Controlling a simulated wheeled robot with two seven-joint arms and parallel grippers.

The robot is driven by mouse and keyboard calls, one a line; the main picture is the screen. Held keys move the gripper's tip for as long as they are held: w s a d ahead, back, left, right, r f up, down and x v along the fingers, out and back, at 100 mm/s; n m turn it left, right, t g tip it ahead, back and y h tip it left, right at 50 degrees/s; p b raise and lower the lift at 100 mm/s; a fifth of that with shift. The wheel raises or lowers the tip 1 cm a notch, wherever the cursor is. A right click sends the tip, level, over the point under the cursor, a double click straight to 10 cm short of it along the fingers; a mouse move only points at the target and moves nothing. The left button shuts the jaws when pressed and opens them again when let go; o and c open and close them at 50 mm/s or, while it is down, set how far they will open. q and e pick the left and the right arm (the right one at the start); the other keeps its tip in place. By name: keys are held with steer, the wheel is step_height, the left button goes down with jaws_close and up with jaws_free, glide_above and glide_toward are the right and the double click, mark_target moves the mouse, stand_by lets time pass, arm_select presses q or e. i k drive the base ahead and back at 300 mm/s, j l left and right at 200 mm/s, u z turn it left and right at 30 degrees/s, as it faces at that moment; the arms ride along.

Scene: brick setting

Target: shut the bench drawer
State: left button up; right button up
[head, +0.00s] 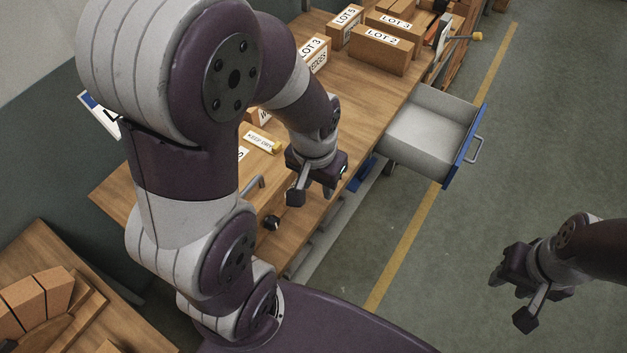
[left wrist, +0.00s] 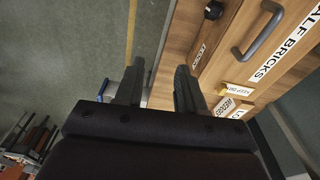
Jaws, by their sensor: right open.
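The bench drawer (head: 425,128) stands pulled out from the right side of the wooden bench in the head view. It is pale grey inside and looks empty. Its blue front (head: 464,148) carries a grey bar handle (head: 476,148) facing right. My left gripper (head: 314,196) is over the bench top, left of the drawer and apart from it. Its two fingers stand apart with nothing between them in the left wrist view (left wrist: 158,86). My right gripper (head: 511,297) is open and empty over the floor, to the lower right of the drawer, not touching it.
Labelled boxes, such as LOT 2 (head: 382,50), stand along the bench's far part. A grey handle (head: 254,187) and a black knob (head: 272,222) are near my left gripper. Bricks (head: 38,300) lie at lower left. The floor right of the drawer is clear.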

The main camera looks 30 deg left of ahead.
mark_target(431, 135)
steer(key=l+u, duration=0.1)
steer(key=l, duration=0.35)
steer(key=k+l+u, duration=0.1)
steer(key=l, duration=0.35)
steer(key=l+u, duration=0.15)
steer(key=l, duration=0.3)
steer(key=i+l+u, duration=0.65)
steer(key=i, duration=0.15)
steer(key=j, duration=0.1)
